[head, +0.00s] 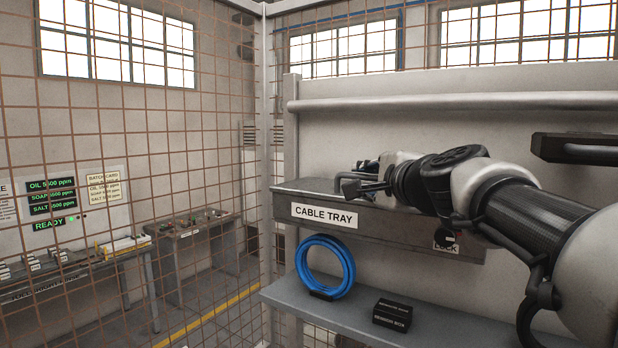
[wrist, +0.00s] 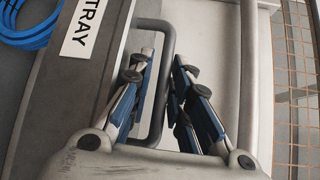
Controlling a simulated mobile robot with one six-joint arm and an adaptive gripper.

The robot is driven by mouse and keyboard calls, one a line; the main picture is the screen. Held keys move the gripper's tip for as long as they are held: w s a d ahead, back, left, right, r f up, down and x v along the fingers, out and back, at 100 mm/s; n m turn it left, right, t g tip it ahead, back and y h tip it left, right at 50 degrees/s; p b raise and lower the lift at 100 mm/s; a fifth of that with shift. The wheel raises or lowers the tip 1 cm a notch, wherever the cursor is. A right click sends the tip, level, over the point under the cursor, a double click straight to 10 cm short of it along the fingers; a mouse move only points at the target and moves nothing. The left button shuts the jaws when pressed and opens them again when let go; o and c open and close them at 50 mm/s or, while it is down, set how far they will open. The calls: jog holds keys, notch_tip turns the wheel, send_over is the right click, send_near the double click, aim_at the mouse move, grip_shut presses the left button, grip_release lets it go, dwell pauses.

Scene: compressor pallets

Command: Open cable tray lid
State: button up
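The cable tray (head: 385,228) is a long grey box on the back wall with a white "CABLE TRAY" label (head: 324,215). Its lid (head: 305,186) looks flat and shut in the head view, partly hidden by my arm. In the wrist view, the lid's dark U-shaped handle (wrist: 168,45) stands out beside the label (wrist: 84,27). My gripper (wrist: 162,72) is open, with one blue-and-grey finger on each side of the handle's long bar. A gap shows between the bar and the right finger; contact on the left is unclear. In the head view my gripper (head: 352,186) is at the tray's top.
A shelf (head: 275,290) below the tray holds a blue cable coil (head: 325,267) and a small black box (head: 392,314). A pipe (head: 450,101) runs along the wall above. Mesh fencing (head: 140,180) closes the left side, with workbenches beyond.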

jog(key=shift+s+r, duration=0.15)
jog(key=shift+s, duration=0.3)
jog(key=shift+c, duration=0.3)
jog(key=shift+w, duration=0.1)
grip_shut()
